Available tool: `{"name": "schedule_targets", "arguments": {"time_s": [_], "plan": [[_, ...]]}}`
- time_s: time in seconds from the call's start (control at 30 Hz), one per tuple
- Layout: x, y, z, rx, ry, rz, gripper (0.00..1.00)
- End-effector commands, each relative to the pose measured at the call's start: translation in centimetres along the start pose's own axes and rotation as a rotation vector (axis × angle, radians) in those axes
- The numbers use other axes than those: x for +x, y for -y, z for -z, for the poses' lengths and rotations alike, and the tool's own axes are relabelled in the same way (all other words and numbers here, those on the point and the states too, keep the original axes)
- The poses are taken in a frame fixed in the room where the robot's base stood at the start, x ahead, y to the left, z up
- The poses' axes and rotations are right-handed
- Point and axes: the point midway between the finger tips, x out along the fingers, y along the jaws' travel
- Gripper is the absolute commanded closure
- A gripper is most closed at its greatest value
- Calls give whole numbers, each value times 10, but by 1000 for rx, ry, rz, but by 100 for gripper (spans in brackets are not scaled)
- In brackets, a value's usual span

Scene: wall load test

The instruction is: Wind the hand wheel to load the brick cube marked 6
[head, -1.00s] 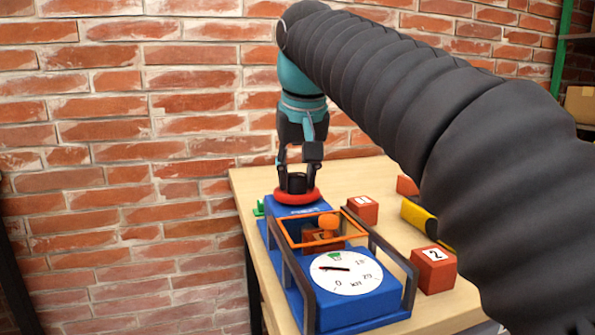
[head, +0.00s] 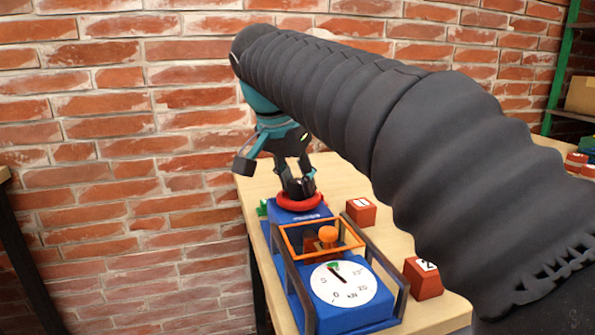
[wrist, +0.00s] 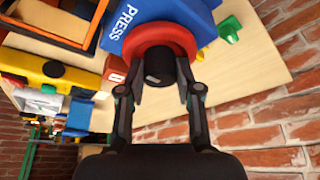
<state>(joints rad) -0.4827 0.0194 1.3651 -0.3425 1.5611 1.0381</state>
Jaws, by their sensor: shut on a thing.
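The blue press (head: 300,216), lettered PRESS in the wrist view (wrist: 128,22), stands on the table. Its hand wheel has a red rim (head: 299,201) and a dark hub (wrist: 158,66). My gripper (head: 297,184) is shut on the hub from above, one finger on each side. Behind an orange frame (head: 290,246) sits a reddish block under an orange knob (head: 328,234); its marking is hidden. The white dial (head: 343,285) shows numbers and kN. Its dark needle points up and left, at or very near the green band (head: 333,265).
A red cube (head: 361,212) with an unclear mark and one marked 2 (head: 423,279) stand right of the press. Dark rails (head: 386,280) flank the dial. The brick wall (head: 120,150) is close at the left. A yellow object (wrist: 50,68) lies on the table (head: 345,175).

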Motion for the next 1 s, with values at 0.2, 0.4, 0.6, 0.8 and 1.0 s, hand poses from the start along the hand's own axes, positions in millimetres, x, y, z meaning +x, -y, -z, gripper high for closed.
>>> {"name": "schedule_targets", "arguments": {"time_s": [0.2, 0.4, 0.6, 0.8, 1.0], "plan": [[0, 1, 0, 65, 1, -27, 100], [0, 1, 0, 86, 1, -35, 100], [0, 1, 0, 87, 1, -36, 100], [0, 1, 0, 86, 1, -36, 51], [0, 0, 0, 86, 1, -35, 41]]}}
